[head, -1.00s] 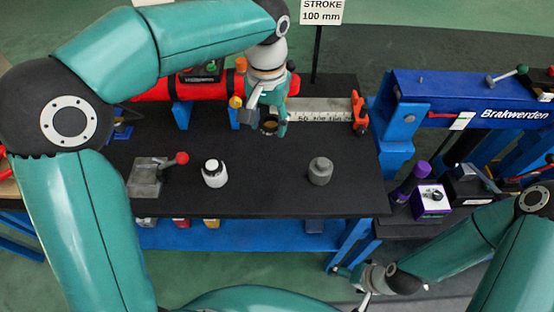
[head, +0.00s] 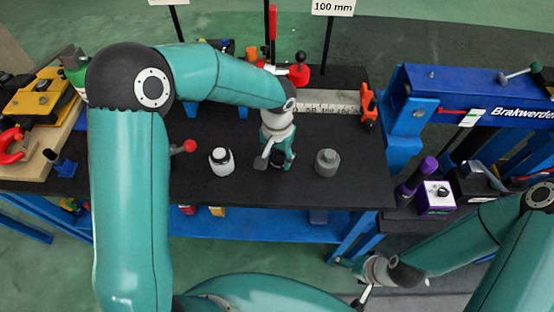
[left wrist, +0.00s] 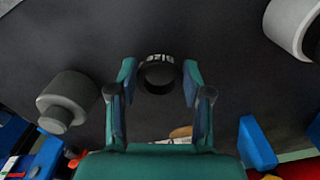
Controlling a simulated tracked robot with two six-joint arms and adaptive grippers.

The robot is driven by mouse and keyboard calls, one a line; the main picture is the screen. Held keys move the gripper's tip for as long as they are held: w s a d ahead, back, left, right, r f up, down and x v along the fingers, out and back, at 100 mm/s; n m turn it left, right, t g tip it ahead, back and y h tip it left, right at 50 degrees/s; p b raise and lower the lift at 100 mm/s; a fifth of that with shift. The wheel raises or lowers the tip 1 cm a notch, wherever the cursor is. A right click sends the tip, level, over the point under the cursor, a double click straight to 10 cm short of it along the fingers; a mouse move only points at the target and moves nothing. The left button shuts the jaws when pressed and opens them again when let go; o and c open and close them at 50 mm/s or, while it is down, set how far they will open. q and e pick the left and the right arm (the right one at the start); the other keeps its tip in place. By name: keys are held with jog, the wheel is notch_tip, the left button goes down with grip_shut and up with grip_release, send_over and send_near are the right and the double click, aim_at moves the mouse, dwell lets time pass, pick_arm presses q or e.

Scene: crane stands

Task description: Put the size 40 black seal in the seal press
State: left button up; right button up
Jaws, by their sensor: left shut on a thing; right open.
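The black seal (left wrist: 158,75) is a short ring with white "SIZE" lettering; its number is not readable. My left gripper (head: 279,160) is shut on it, with a fingertip on each side in the left wrist view (left wrist: 160,82). It points down over the black bench top, between the white cylinder (head: 221,162) and the grey cylinder (head: 327,163). A red lever knob (head: 190,146) shows left of the white cylinder, and my left arm hides the fixture it belongs to. I cannot tell for sure which fixture is the seal press. My right gripper (head: 352,281) is open and empty, in front of the bench.
A steel ruler (head: 328,101) with an orange-red end block (head: 369,104) lies along the back of the black bench (head: 270,190). A blue press frame (head: 450,92) stands at the right, with a purple box (head: 436,197) below. A wooden board with tools (head: 40,130) is at left.

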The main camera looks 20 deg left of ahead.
pick_arm(q)
jog(key=shift+f, duration=1.1)
jog(key=shift+f, duration=0.1)
jog(key=o, duration=0.9)
jog(key=shift+o, duration=0.2)
